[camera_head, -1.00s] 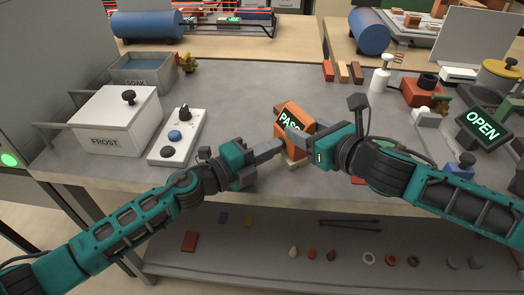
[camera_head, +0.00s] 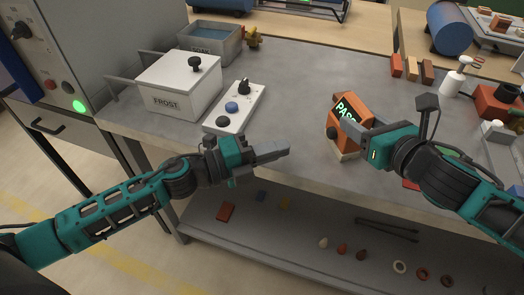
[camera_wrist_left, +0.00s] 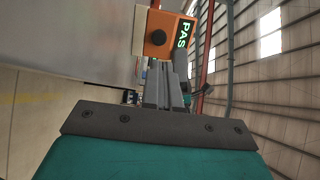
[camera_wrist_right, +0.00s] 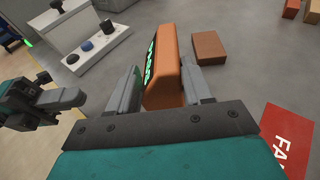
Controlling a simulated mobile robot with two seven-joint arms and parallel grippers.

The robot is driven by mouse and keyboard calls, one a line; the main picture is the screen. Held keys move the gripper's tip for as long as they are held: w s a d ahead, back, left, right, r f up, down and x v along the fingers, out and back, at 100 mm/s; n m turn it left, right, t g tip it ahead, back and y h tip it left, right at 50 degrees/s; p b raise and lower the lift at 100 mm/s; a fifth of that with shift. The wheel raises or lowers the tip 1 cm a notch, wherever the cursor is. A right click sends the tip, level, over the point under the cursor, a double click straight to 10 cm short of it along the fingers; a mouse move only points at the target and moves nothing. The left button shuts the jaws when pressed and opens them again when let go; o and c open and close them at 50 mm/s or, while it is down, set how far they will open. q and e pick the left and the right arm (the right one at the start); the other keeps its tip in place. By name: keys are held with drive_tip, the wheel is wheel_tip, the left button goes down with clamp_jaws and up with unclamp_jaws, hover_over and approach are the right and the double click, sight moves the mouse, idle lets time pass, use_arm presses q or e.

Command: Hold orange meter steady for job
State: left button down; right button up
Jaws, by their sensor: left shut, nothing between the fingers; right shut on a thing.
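The orange meter (camera_head: 357,110) stands near the front edge of the grey bench, its lit display reading "PASS" and a black knob on its face. It also shows in the left wrist view (camera_wrist_left: 178,27) and the right wrist view (camera_wrist_right: 168,62). My right gripper (camera_head: 349,133) is shut on the meter, with one finger on each side of it in the right wrist view (camera_wrist_right: 160,80). My left gripper (camera_head: 286,149) is shut and empty, apart from the meter, to its left and near the bench's front edge. Its closed fingers point toward the meter in the left wrist view (camera_wrist_left: 168,80).
A white FROST box (camera_head: 178,88), a grey SOAK tub (camera_head: 209,46) and a white control box with knobs (camera_head: 234,108) stand left on the bench. Several small bricks (camera_head: 411,69) stand behind the meter. A red FAIL card (camera_wrist_right: 290,138) lies nearby. The bench middle is clear.

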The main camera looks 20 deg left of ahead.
drive_tip(key=shift+d+f, duration=0.15)
drive_tip(key=shift+f, duration=0.2)
use_arm(q)
drive_tip(key=v, duration=0.3)
use_arm(e)
drive_tip(key=shift+d, duration=0.1)
drive_tip(key=o, duration=0.7)
drive_tip(key=shift+w, duration=0.1)
drive_tip(key=o, duration=0.3)
drive_tip(key=shift+r, duration=0.2)
drive_tip(key=v, duration=1.2)
use_arm(q)
drive_tip(key=shift+d, duration=0.1)
